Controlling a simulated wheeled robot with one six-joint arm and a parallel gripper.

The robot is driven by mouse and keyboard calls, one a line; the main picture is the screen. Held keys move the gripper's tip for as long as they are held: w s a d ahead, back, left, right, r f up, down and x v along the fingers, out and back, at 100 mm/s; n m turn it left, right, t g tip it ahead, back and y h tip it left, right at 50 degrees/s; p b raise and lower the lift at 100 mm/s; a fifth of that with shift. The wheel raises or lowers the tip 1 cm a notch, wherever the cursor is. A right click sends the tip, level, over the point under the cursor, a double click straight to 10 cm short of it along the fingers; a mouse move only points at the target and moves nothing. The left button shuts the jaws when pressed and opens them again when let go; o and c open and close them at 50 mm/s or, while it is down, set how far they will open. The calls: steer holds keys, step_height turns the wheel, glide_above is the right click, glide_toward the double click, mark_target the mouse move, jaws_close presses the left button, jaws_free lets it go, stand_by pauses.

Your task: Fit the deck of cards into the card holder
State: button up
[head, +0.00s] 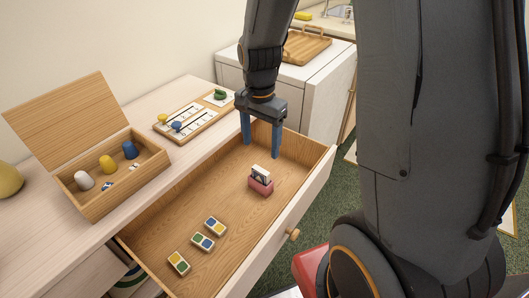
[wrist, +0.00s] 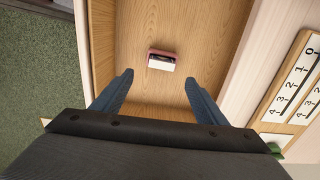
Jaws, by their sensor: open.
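The card holder (head: 261,187), a small pinkish-red block, stands in the open wooden drawer toward its right end. The deck of cards (head: 261,173), white with a dark face, stands in the holder with its upper part sticking out. I cannot tell how deep it sits. In the wrist view the white deck (wrist: 160,66) shows beside the pink edge of the holder (wrist: 162,53), ahead of the fingertips. My gripper (head: 261,150) is open and empty, fingers pointing down, above and behind the holder; its blue fingers also show in the wrist view (wrist: 158,78), apart from both things.
Several coloured tiles (head: 203,242) lie in the drawer's near left part. An open wooden box (head: 90,207) with coloured pieces and a score board (head: 205,121) with pegs stand on the dresser top. The drawer's front wall (head: 306,198) lies right of the holder; drawer floor around the holder is clear.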

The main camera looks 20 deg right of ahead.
steer(key=s+r+n, duration=0.4)
steer(key=s+n, duration=0.7)
steer(key=s, duration=0.1)
steer(key=shift+s+a+r, duration=0.15)
steer(key=shift+s+a, duration=0.1)
steer(key=shift+w, duration=0.1)
stand_by(0.5)
